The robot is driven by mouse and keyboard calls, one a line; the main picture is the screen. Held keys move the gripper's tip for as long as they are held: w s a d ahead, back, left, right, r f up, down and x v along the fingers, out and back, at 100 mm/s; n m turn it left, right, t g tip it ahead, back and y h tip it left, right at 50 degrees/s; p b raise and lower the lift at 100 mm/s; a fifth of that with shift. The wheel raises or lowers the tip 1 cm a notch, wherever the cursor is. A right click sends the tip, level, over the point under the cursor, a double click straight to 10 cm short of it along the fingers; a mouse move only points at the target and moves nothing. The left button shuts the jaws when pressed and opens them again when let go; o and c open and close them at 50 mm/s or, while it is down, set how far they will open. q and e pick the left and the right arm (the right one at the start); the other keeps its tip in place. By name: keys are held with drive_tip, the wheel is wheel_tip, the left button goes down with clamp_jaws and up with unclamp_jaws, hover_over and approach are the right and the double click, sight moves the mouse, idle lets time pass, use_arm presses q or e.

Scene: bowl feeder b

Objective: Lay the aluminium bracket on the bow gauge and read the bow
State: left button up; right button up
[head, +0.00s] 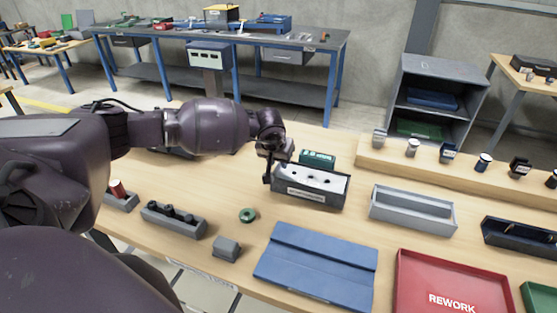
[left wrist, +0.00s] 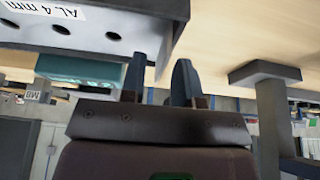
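A long grey piece (head: 310,182) with a pale top, dark round holes and a white front label stands near the middle of the bench. In the left wrist view its holed face (left wrist: 90,28) shows a label reading "AL 4 mm". I cannot tell whether this is the aluminium bracket alone or the bracket in a holder. A green box (head: 317,158) stands just behind it; I cannot tell whether it belongs to the bow gauge. My left gripper (head: 268,176) is at the piece's left end, fingers apart with nothing visible between them. My right gripper is out of view.
A blue board (head: 317,267), red REWORK tray (head: 450,285) and empty grey tray (head: 412,209) lie in front and to the right. A green ring (head: 248,215), grey block (head: 227,248) and grey holder (head: 174,219) lie left. Several small items line the raised back ledge (head: 470,176).

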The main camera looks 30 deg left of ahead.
use_arm(q)
drive_tip(key=shift+r+p, duration=0.5)
drive_tip(key=shift+r, duration=0.05)
drive_tip(key=v, duration=1.2)
drive_tip(key=shift+b, duration=0.4)
drive_tip(key=shift+s, duration=0.1)
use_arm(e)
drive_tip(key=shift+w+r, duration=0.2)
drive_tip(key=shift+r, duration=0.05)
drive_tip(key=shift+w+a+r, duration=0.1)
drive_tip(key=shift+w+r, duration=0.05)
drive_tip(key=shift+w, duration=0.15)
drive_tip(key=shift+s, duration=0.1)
